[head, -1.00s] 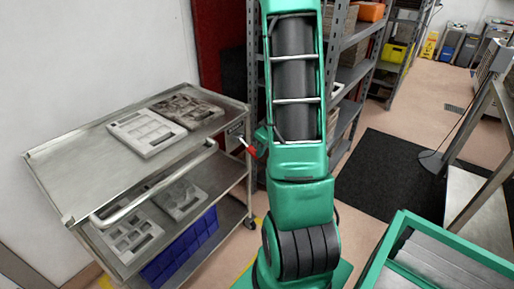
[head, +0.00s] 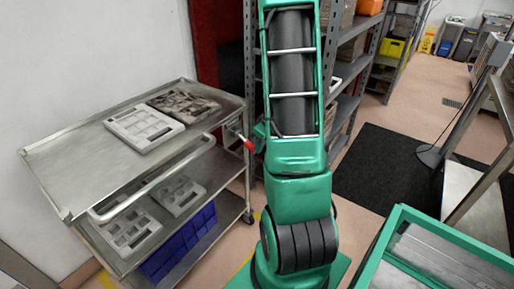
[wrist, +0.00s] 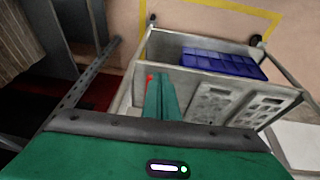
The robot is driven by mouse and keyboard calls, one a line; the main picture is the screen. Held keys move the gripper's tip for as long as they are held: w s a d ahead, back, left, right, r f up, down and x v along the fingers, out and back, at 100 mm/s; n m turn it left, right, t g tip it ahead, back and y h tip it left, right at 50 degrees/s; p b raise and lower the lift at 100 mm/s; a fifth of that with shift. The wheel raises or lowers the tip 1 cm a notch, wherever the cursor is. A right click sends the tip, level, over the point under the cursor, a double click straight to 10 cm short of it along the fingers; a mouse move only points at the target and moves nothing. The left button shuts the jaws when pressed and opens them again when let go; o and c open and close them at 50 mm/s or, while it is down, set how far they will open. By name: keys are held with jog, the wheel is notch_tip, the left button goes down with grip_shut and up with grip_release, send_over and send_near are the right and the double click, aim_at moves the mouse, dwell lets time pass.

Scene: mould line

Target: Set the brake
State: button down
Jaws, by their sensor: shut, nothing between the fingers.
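The steel cart (head: 75,170) stands on the left in the head view. A small red-tipped lever (head: 249,145) sticks out at its right end; I take it for the brake. In the wrist view a bit of red (wrist: 150,78) shows just beside the finger tips, partly hidden by them. My gripper (wrist: 160,80) is shut and empty, its green fingers together close to the cart's end. A green piece of it shows beside the lever in the head view (head: 260,132). I cannot tell whether the fingers touch the lever.
Grey mould plates (head: 144,127) lie on the cart's top, more on its lower shelf, with a blue bin (head: 180,243) at the bottom. Grey shelving (head: 350,65) stands behind my arm. A dark mat (head: 385,172) lies right; a green-framed table (head: 400,225) is at front right.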

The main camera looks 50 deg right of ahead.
jog(key=s+r, duration=0.7)
jog(key=s, duration=0.3)
jog(key=shift+s, duration=0.1)
dwell(0.3)
jog(key=shift+a+r, duration=0.1)
jog(key=shift+a, duration=0.05)
jog(key=s+a+r+m+g, duration=0.2)
jog(key=s+a+r, duration=0.3)
jog(key=a, duration=0.5)
jog(key=s+a+r+m+g, duration=0.2)
jog(key=s+a+r+m, duration=0.3)
jog(key=a, duration=0.5)
jog(key=shift+r+y, duration=0.3)
jog(key=shift+r, duration=0.25)
jog(key=shift+a, duration=0.1)
